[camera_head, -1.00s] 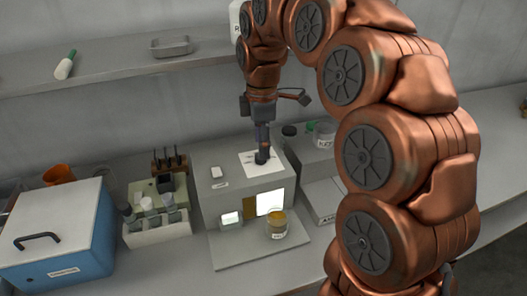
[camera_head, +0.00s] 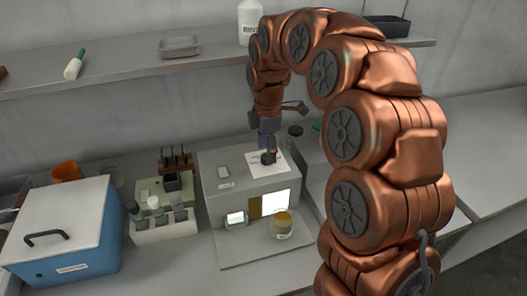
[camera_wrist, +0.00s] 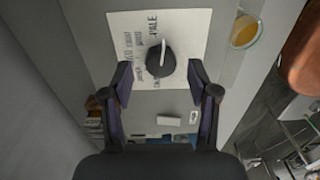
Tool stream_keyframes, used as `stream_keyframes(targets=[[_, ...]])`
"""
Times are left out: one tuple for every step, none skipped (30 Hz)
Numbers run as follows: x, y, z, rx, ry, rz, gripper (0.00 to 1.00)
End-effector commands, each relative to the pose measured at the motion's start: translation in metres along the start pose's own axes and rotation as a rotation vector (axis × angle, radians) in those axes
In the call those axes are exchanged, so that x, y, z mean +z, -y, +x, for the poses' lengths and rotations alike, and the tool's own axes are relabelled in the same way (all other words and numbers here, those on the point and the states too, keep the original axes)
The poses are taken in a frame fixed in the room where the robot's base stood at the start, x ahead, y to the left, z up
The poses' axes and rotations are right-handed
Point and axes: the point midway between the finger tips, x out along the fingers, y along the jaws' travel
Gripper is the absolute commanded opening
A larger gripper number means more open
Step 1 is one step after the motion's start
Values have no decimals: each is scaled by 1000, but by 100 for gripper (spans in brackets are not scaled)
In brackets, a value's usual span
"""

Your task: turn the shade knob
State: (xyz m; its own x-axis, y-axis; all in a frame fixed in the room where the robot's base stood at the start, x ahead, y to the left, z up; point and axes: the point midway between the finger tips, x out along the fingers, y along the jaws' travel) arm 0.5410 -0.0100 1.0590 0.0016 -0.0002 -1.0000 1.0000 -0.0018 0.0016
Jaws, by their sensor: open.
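The shade knob (camera_wrist: 160,62) is a dark round knob with a pale bar across it. It sits on a white card (camera_wrist: 190,28) with printed words, one reading PALE. The knob also shows in the head view (camera_head: 268,158) on top of a grey box (camera_head: 230,200), partly covered by my gripper. My gripper (camera_wrist: 159,71) is open, with one finger on each side of the knob in the wrist view. In the head view, my gripper (camera_head: 266,149) points down at the knob. I cannot tell whether the fingers touch it.
A beaker of amber liquid (camera_head: 282,226) stands on the base before the box's lit window (camera_head: 278,201). A small pale block (camera_head: 223,172) lies on the box top. A rack of vials (camera_head: 165,224) and a blue case (camera_head: 88,254) stand to the left. A shelf (camera_head: 120,76) runs behind.

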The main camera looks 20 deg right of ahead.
Motion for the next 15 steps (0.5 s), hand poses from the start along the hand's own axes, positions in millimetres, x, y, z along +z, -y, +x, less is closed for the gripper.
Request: stream_keyframes(targets=[[0, 1, 4, -4, 0, 0, 60], [0, 1, 6, -5, 0, 0, 60], [0, 1, 10, -6, 0, 0, 60], [0, 2, 12, -6, 0, 0, 60], [0, 2, 13, -5, 0, 0, 60], [0, 1, 15, -4, 0, -1, 60], [0, 1, 16, -4, 0, -1, 60], [0, 1, 17, -3, 0, -1, 60], [-1, 1, 18, -3, 0, -1, 60], [-1, 1, 18, -2, 0, -1, 60], [-1, 1, 18, -2, 0, -1, 60], [-1, 1, 18, -2, 0, -1, 60], [-1, 1, 18, -1, 0, -1, 60], [-1, 1, 18, -1, 0, -1, 60], [-1, 1, 18, -1, 0, -1, 60]])
